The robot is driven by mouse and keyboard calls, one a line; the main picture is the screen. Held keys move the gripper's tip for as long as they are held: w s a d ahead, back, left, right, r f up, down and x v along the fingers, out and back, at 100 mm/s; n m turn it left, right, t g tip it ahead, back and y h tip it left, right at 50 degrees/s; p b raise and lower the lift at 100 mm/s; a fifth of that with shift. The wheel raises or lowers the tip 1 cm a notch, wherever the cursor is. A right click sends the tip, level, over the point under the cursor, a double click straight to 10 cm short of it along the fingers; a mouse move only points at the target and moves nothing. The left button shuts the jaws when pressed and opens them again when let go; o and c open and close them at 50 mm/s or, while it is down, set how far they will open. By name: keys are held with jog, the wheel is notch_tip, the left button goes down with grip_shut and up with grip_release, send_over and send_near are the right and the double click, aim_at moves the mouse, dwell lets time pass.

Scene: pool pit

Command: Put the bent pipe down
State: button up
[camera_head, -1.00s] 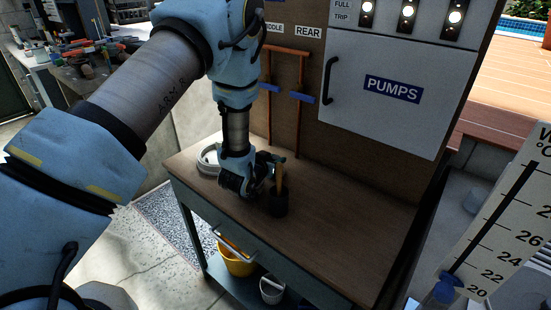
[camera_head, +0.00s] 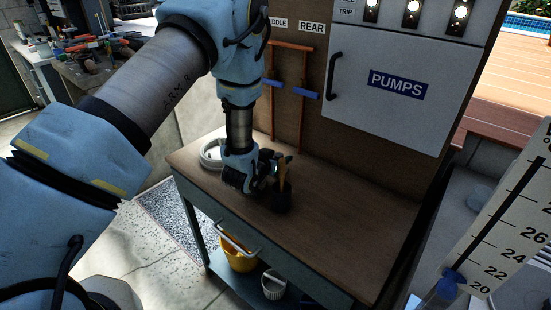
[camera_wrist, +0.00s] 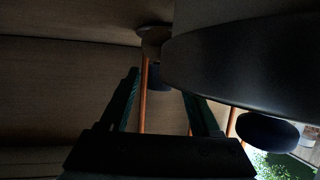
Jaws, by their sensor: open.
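My gripper (camera_head: 268,172) points down low over the left part of the wooden bench top (camera_head: 345,215). In the wrist view its two dark fingers (camera_wrist: 160,84) stand apart with no object visibly clamped between them. I cannot make out a bent pipe for certain in either view. A dark cup-shaped thing (camera_head: 281,200) with an upright orange-brown handle stands on the bench right beside the fingers; I cannot tell whether they touch it. A large dark rounded shape (camera_wrist: 250,65) fills the upper right of the wrist view, very close.
A white ring-shaped thing (camera_head: 212,153) lies at the bench's back left. Copper pipes (camera_head: 304,125) with blue handles run up the back board, left of the PUMPS cabinet (camera_head: 385,95). A yellow bucket (camera_head: 238,258) is below. The bench's right part is clear.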

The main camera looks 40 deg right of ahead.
jog(key=b+v, duration=0.3)
jog(key=v, duration=0.9)
jog(key=shift+s+b, duration=0.1)
jog(key=shift+b, duration=0.2)
jog(key=w+a+r+n+t+y, duration=0.1)
jog(key=w+a+r+n+y, duration=0.2)
jog(key=w+a, duration=0.5)
jog(key=a+r+n+g+y, duration=0.1)
jog(key=a+n+y, duration=0.1)
jog(key=a, duration=0.8)
jog(key=w+a+r+n+g+y, duration=0.1)
jog(key=a+n+y, duration=0.2)
jog(key=a, duration=0.8)
jog(key=shift+w+r+y, duration=0.25)
jog(key=shift+r+y, duration=0.1)
jog(key=shift+y, duration=0.65)
jog(key=shift+o, duration=0.4)
jog(key=s+a+r+n+g+y, duration=0.1)
jog(key=s+a+r+n+g, duration=0.2)
jog(key=s+a, duration=0.4)
jog(key=a, duration=0.3)
jog(key=shift+r+y, duration=0.3)
jog(key=shift+r, duration=0.1)
jog(key=shift+s+a+r+g, duration=0.15)
jog(key=shift+s+g, duration=0.15)
jog(key=shift+s, duration=0.2)
